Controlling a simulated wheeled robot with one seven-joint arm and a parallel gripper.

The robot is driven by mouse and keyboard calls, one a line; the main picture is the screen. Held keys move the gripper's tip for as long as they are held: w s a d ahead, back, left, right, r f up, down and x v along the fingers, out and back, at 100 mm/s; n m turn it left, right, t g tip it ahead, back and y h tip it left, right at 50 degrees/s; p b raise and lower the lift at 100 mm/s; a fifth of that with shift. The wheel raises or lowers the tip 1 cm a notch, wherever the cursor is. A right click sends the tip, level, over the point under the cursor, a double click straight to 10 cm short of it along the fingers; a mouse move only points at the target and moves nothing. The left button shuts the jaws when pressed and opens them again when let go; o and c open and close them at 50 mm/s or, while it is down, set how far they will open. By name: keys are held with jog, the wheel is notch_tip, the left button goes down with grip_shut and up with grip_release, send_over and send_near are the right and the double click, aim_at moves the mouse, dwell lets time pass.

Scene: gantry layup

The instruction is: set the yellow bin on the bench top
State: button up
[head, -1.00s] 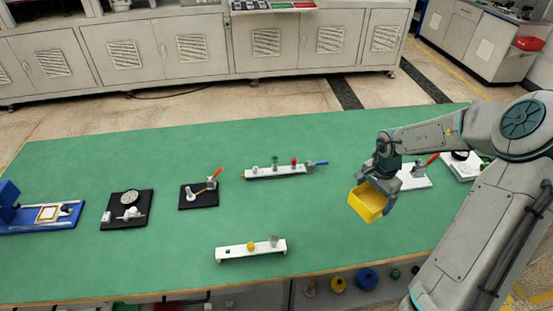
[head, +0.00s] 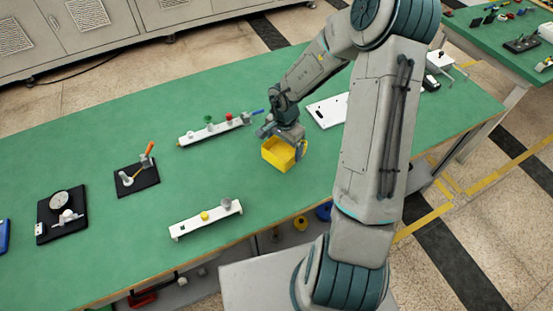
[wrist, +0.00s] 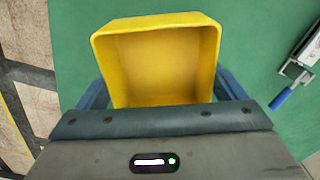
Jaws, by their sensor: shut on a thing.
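The yellow bin (head: 278,155) is an open-topped box, seen in the head view at the end of my arm over the green bench top (head: 105,120). My gripper (head: 290,140) is shut on the bin, with a finger at its right side. In the wrist view the bin (wrist: 160,58) fills the middle, its open mouth facing the camera and empty, with the blue-grey fingers at both sides. The green bench top (wrist: 262,40) shows around it. I cannot tell whether the bin's base touches the bench or hangs just above it.
A white rail with knobs (head: 215,132) lies left of the bin, and another white rail (head: 205,219) lies nearer the front edge. A black board with an orange-handled tool (head: 137,179) and a gauge board (head: 62,214) lie further left. Bare green surface surrounds the bin.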

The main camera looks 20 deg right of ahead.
jog(key=shift+s+a+f, duration=0.2)
jog(key=shift+a+f, duration=0.15)
jog(key=shift+a, duration=0.25)
jog(key=shift+s+a+f, duration=0.15)
jog(key=shift+a+f, duration=0.2)
jog(key=shift+a, duration=0.2)
jog(key=shift+f+b, duration=0.3)
jog(key=shift+f, duration=1.75)
jog(key=o, duration=0.7)
jog(key=shift+f, duration=0.1)
jog(key=shift+o, duration=0.2)
